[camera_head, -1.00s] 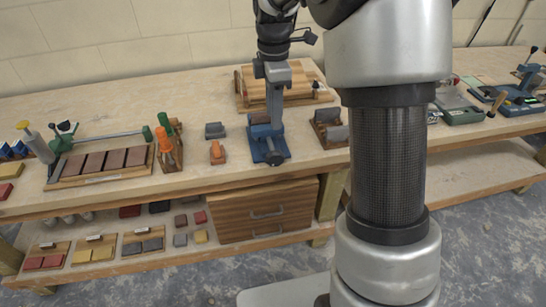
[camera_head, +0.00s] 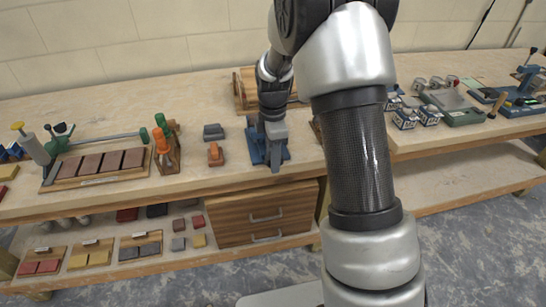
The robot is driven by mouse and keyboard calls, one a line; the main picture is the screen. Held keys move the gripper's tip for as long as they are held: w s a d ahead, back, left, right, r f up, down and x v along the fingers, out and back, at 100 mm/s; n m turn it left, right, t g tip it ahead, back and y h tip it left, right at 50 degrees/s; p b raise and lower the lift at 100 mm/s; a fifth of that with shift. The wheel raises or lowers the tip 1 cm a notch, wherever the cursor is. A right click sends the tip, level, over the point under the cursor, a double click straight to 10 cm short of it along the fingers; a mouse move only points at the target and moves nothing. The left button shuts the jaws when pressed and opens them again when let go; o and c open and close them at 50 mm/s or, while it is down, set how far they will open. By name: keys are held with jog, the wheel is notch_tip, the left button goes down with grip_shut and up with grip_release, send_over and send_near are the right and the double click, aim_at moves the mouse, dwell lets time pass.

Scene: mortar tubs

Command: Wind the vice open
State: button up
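The blue vice (camera_head: 255,148) stands at the front edge of the bench, left of my arm. My gripper (camera_head: 275,163) points down in front of the vice and covers its middle and its front handle. The fingers show as one narrow grey strip, so I cannot tell whether they are open or shut, or whether they touch the handle.
An orange-handled block (camera_head: 215,154) and a grey block (camera_head: 213,132) sit left of the vice. A rack with orange and green handles (camera_head: 166,150) stands further left. Drawers (camera_head: 262,212) hang below the bench.

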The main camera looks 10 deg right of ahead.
grip_shut()
jog(key=shift+a+h, duration=0.1)
jog(key=shift+h, duration=0.2)
jog(key=shift+a+h+p, duration=0.2)
jog(key=shift+h+p, duration=0.25)
jog(key=shift+h, duration=0.45)
jog(key=h, duration=0.4)
jog(key=shift+a+f, duration=0.15)
jog(key=shift+f, duration=0.05)
jog(key=h, duration=0.4)
jog(key=shift+a+f+h, duration=0.1)
jog(key=shift+f+h, duration=0.15)
jog(key=shift+h, duration=0.15)
jog(key=shift+w+h+b, duration=0.1)
jog(key=shift+h+b, duration=0.3)
jog(key=shift+h, duration=1)
